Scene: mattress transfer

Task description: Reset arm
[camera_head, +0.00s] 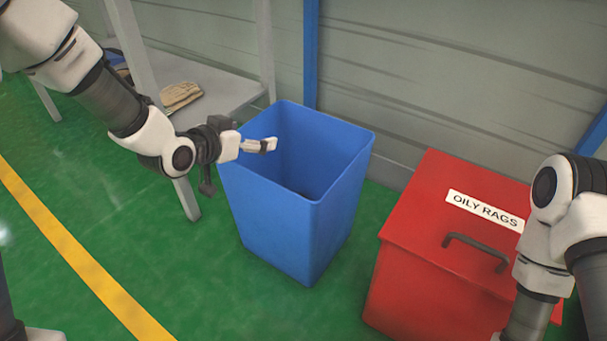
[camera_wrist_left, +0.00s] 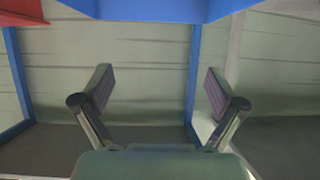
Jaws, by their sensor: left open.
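My left gripper (camera_head: 268,145) is at the left side of the blue bin, over its rim, with its fingers pointing right across the opening. In the left wrist view the two fingers of this gripper (camera_wrist_left: 160,95) are spread apart with nothing between them. The blue bin (camera_head: 295,225) stands upright on the floor, and the part of its inside that shows looks empty. My right arm comes in at the right edge, in front of the red box; its gripper is out of the picture.
A red box (camera_head: 420,265) labelled OILY RAGS, with a closed lid and dark handle, stands right of the bin. A grey shelf (camera_head: 215,90) behind my left arm holds a tan item, perhaps gloves (camera_head: 181,96). Green floor with a yellow line (camera_head: 85,260) is clear at the left.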

